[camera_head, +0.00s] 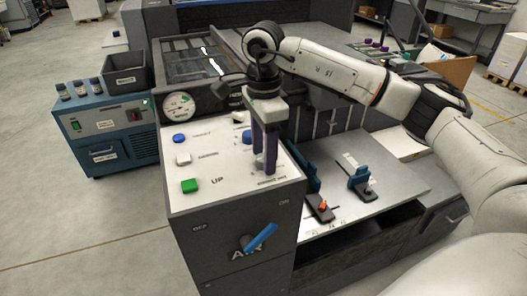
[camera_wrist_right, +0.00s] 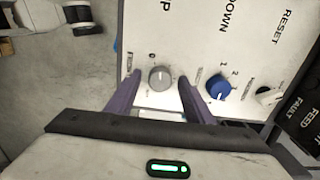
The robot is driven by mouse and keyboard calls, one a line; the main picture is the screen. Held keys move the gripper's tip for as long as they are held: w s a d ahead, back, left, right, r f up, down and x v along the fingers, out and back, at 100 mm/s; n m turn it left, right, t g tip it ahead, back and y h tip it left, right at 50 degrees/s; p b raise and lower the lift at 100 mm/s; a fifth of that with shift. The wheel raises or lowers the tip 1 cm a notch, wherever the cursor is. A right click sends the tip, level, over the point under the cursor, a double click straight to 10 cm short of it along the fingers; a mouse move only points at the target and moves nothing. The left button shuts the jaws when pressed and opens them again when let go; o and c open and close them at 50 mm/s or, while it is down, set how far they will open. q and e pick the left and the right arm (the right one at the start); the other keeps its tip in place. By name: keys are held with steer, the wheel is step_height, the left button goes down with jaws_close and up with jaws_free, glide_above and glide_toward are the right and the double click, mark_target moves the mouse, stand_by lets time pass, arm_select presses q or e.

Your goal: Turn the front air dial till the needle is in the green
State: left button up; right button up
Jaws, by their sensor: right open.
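A grey dial (camera_head: 259,161) stands near the front right of the white console top. In the right wrist view the grey dial (camera_wrist_right: 160,77) has a pale pointer mark and lies between my purple fingers, with a gap on both sides. My right gripper (camera_head: 264,172) points down over it and is open; its fingers hide part of the dial in the head view. A blue dial (camera_wrist_right: 220,88) is beside it, just outside one finger. The round gauge (camera_head: 178,105) stands at the console's back left; its exact needle position is too small to tell. My left gripper is out of view.
Green (camera_head: 190,186), white (camera_head: 183,159) and blue (camera_head: 180,138) buttons are on the console's left. A blue lever (camera_head: 262,236) is on the cabinet front, marked AIR. A blue unit (camera_head: 105,130) stands to the left. Blue clamps (camera_head: 359,178) sit on the tray to the right.

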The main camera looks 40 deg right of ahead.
steer(key=shift+f, duration=0.1)
steer(key=c, duration=1)
steer(key=shift+c, duration=0.2)
steer(key=shift+m, duration=0.3)
